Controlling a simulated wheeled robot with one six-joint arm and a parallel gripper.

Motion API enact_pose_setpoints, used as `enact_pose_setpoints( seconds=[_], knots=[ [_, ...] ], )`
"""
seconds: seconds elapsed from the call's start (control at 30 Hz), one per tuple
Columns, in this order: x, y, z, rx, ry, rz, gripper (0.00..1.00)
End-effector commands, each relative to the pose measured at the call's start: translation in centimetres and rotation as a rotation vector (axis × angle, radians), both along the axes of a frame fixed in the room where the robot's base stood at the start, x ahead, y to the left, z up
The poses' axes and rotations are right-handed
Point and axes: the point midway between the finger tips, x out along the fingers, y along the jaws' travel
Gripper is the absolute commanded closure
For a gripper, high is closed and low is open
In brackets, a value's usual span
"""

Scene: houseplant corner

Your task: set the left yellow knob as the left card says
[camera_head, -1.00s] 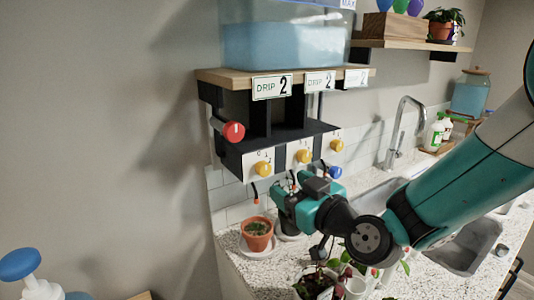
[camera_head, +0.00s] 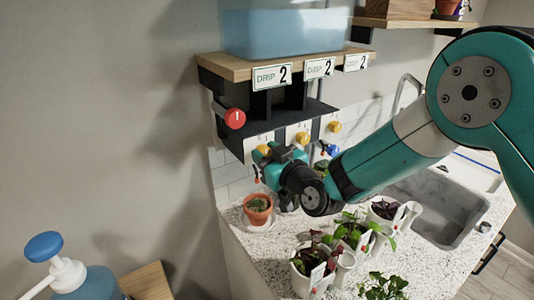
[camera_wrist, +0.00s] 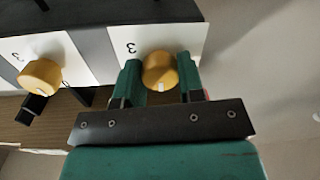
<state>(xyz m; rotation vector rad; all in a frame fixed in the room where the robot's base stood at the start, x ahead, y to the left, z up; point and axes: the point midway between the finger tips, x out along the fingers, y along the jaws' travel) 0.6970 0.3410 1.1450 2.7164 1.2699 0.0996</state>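The left card (camera_head: 271,77) reads "DRIP 2" on the shelf edge. The left yellow knob (camera_head: 262,149) is below it, partly hidden by my gripper (camera_head: 264,160). In the wrist view this knob (camera_wrist: 160,68) sits between my two green fingers (camera_wrist: 160,82), on a white plate with an upside-down "3". Its white mark points toward the bottom of that picture. The fingers are apart, one on each side of the knob, with a narrow gap at the left one. Contact at the right one is unclear.
The middle yellow knob (camera_head: 302,138) and right yellow knob (camera_head: 334,127) are alongside. A red knob (camera_head: 235,118) sticks out at the left and a blue knob (camera_head: 331,150) is low on the right. Potted plants (camera_head: 313,262) crowd the counter below. A terracotta pot (camera_head: 257,209) stands near the wall.

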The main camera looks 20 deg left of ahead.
Motion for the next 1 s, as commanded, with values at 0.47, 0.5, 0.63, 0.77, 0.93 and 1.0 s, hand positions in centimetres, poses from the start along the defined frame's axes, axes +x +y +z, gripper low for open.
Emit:
enact_pose_setpoints(
  seconds=[0.47, 0.5, 0.63, 0.77, 0.93, 1.0],
  knots=[
    [-0.03, -0.02, -0.12, 0.039, 0.043, 0.0, 0.88],
    [-0.03, -0.01, -0.15, 0.051, 0.058, 0.0, 0.88],
    [-0.05, -0.01, -0.21, 0.107, 0.12, 0.001, 0.88],
    [-0.05, -0.01, -0.23, 0.181, 0.202, 0.001, 0.88],
    [-0.05, -0.02, -0.23, 0.286, 0.322, 0.001, 0.88],
    [-0.04, -0.03, -0.19, 0.33, 0.372, 0.0, 0.88]
  ],
)
